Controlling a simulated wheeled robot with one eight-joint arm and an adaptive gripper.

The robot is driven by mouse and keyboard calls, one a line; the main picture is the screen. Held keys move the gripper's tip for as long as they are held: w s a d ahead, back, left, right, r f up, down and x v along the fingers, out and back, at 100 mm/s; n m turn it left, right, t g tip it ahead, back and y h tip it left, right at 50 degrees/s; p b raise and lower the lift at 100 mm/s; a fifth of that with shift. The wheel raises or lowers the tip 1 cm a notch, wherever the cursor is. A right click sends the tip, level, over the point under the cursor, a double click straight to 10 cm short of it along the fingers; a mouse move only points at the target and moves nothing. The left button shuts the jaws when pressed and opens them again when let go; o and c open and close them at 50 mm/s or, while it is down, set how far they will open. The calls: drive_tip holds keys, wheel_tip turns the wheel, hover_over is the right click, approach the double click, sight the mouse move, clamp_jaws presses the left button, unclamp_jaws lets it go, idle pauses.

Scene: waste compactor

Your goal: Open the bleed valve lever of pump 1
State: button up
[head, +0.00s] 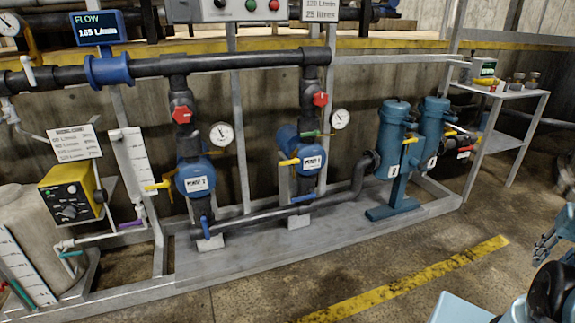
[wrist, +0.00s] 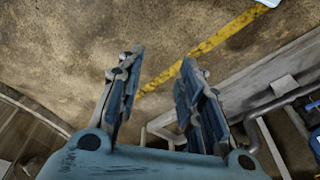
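Two blue pumps stand on the grey skid in the head view: a left pump (head: 195,178) and a right pump (head: 303,150). Their white labels are small; the left seems to read pump 2 and the right pump 1. The right pump has a yellow lever (head: 289,162) on its left, a green lever (head: 318,134) on top and a blue lever (head: 302,198) below. I cannot tell which is the bleed valve lever. My gripper (wrist: 163,62) is open and empty over the floor; it shows partly at the head view's right edge, well away from the pumps.
Red-handled valves (head: 320,99) sit on the pipes above the pumps. Blue filter vessels (head: 392,138) stand right of the pumps, and a shelf cart (head: 510,95) behind them. A yellow controller (head: 71,193) is at left. The floor with a yellow stripe (head: 415,280) is clear.

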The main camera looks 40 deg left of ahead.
drive_tip(key=w+a+r+n+y, duration=0.1)
drive_tip(key=w+a+r+y, duration=0.2)
drive_tip(key=w+a, duration=0.55)
drive_tip(key=w+a+r+n+y, duration=0.1)
drive_tip(key=w+a+r+y, duration=0.35)
drive_tip(key=a, duration=0.75)
drive_tip(key=w+a+f+n+g+y, duration=0.1)
drive_tip(key=w+a, duration=0.2)
drive_tip(key=a, duration=0.6)
drive_tip(key=w+a+g+y, duration=0.15)
drive_tip(key=w+a, duration=0.25)
drive_tip(key=a, duration=0.6)
drive_tip(key=s+a+f+g+y, duration=0.1)
drive_tip(key=s+a+f+y, duration=0.1)
drive_tip(key=a, duration=0.7)
drive_tip(key=s+a+f+g+y, duration=0.2)
drive_tip(key=s+a+f, duration=0.2)
drive_tip(key=a+f, duration=0.3)
drive_tip(key=s+a+f+g+y, duration=0.1)
drive_tip(key=s+a+f+y, duration=0.2)
drive_tip(key=a, duration=1)
drive_tip(key=shift+a+f+m, duration=0.2)
drive_tip(key=shift+f+m, duration=0.1)
drive_tip(key=shift+f, duration=0.55)
